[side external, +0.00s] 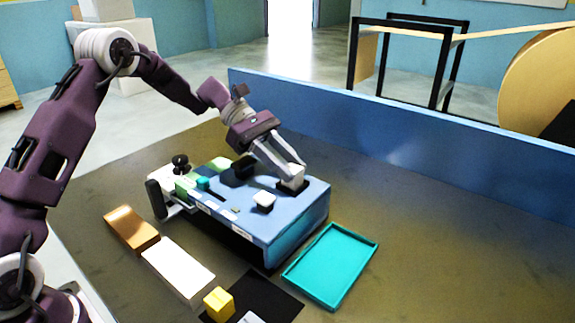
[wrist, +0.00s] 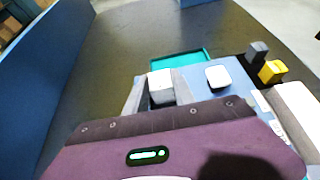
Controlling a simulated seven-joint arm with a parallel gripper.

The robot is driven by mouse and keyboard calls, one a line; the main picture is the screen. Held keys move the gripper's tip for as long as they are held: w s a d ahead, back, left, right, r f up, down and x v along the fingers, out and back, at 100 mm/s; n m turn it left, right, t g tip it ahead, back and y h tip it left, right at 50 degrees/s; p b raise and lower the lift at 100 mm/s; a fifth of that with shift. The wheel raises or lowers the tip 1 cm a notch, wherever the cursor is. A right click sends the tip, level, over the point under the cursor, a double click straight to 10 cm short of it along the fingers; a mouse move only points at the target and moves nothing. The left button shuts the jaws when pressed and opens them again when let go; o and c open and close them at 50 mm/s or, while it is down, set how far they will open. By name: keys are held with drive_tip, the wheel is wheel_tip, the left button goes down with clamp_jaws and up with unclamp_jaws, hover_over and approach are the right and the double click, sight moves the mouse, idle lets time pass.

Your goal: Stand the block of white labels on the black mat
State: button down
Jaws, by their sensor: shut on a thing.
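My gripper (side external: 284,172) is shut on a white block (side external: 292,178) at the far right end of the blue box's top. The block also shows between the fingers in the wrist view (wrist: 160,86). It sits at a dark opening in the box top; I cannot tell whether its base is still inside. The black mat (side external: 268,294) lies on the table at the front of the side view, partly cut off. A yellow block (side external: 218,304) and a pale grey block (side external: 250,318) stand on or at the mat.
The blue box (side external: 285,226) carries a separate white piece (side external: 264,201) and several green and dark parts. A teal tray (side external: 331,265) lies to its right. A long white block (side external: 178,269) and a brown block (side external: 131,229) lie at its left. A blue panel (side external: 400,147) runs behind. The table's right side is clear.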

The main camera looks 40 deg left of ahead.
drive_tip(key=shift+f, duration=0.2)
drive_tip(key=c, duration=1.1)
unclamp_jaws()
drive_tip(key=shift+o, duration=0.2)
